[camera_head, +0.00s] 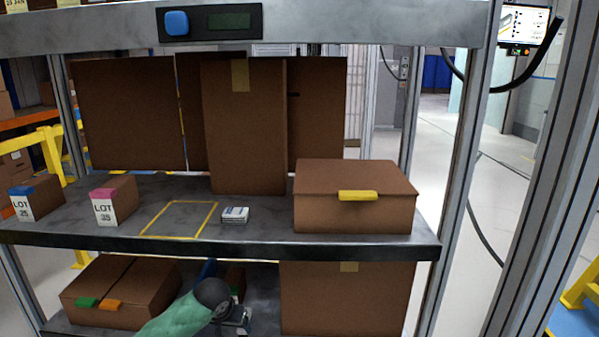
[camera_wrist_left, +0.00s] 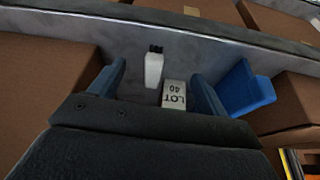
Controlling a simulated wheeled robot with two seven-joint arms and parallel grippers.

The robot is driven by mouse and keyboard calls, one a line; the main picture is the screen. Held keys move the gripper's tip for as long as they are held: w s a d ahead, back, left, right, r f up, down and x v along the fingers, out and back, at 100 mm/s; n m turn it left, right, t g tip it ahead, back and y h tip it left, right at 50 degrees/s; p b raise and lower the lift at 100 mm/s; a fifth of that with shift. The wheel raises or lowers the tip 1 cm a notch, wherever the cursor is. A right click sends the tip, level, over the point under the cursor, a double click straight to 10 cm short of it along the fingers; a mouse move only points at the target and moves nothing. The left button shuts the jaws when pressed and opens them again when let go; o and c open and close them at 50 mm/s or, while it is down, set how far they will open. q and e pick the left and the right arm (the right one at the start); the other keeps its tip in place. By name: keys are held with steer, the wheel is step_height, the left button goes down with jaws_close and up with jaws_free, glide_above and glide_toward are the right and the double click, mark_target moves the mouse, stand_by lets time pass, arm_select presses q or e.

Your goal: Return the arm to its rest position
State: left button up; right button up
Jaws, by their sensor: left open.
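My left arm, with a green sleeve (camera_head: 175,318), comes in low in the head view at the lower shelf level. My left gripper (camera_wrist_left: 158,84) is open in the wrist view, its two blue fingers apart with nothing gripped. In the head view the arm's dark wrist joint (camera_head: 212,291) hides part of the lower shelf. My right gripper is not in view.
Cardboard boxes flank the gripper: one with green and orange tabs (camera_head: 122,285) and a tall one (camera_head: 346,298). The upper shelf edge (camera_head: 230,243) runs above the arm and holds a yellow-tabbed box (camera_head: 353,213). A blue piece (camera_wrist_left: 243,90) stands right of the fingers.

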arm_select(q)
steer(key=s+d+f+m+h+p, duration=0.1)
steer(key=s+d+f, duration=0.15)
steer(key=s, duration=0.45)
steer(key=s+d+f+g+p, duration=0.1)
steer(key=s+d+p, duration=0.1)
steer(key=s+d, duration=0.3)
steer(key=s+d+f+m+h+p, duration=0.1)
steer(key=s+d, duration=0.1)
steer(key=s, duration=0.6)
steer(key=s+a+r+p, duration=0.1)
steer(key=s+a+p, duration=0.1)
steer(key=s, duration=0.9)
steer(key=s+a+n+g+y+p, duration=0.1)
steer(key=s+a+p, duration=0.1)
steer(key=s, duration=0.9)
steer(key=shift+s+r+p, duration=0.3)
steer(key=shift+s+r, duration=0.1)
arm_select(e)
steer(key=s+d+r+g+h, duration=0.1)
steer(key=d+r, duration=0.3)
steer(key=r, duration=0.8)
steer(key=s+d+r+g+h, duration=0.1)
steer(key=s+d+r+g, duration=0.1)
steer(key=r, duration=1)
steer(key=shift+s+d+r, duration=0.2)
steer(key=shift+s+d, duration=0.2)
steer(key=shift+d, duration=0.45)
